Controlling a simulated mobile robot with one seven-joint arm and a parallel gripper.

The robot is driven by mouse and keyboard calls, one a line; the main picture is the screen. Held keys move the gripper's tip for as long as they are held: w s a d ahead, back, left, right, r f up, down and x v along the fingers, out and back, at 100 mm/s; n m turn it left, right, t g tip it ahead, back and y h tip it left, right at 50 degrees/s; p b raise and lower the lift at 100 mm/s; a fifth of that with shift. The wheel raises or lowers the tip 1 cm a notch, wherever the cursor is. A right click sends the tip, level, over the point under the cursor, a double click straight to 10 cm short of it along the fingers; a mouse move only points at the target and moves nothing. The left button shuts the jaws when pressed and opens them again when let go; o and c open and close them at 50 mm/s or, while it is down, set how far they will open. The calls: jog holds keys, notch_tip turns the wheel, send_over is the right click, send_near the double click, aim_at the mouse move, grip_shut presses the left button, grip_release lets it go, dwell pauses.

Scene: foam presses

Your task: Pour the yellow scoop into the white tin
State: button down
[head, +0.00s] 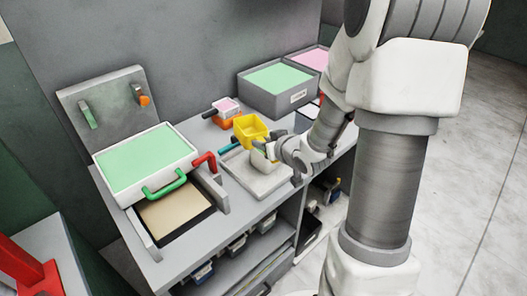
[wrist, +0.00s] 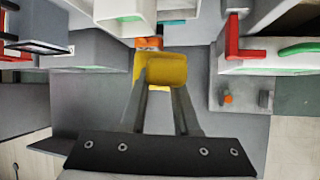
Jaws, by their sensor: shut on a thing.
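The yellow scoop (head: 250,129) is held up over the bench, its square cup in front of my gripper. In the wrist view the scoop (wrist: 166,70) sits between the ends of my gripper's two fingers (wrist: 161,92), which are shut on it. I cannot see what the scoop holds. A small off-white object (head: 259,161), perhaps the white tin, shows just below the scoop and is partly hidden by my gripper. It stands at a pale shallow tray (head: 248,186). The scoop is apart from it in the picture.
A press with a green pad (head: 146,158), a green handle (head: 164,190) and a red handle (head: 204,160) stands left. A pink-topped orange container (head: 226,112) is behind the scoop. Grey bins with green (head: 279,80) and pink (head: 314,60) contents stand at the back right.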

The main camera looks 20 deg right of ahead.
jog(key=shift+r, duration=0.1)
jog(key=shift+h, duration=0.3)
jog(key=shift+r, duration=0.1)
notch_tip(320, 180, up, 3)
jog(key=shift+r+p, duration=0.1)
jog(key=shift+p, duration=1.05)
jog(key=shift+f, duration=0.2)
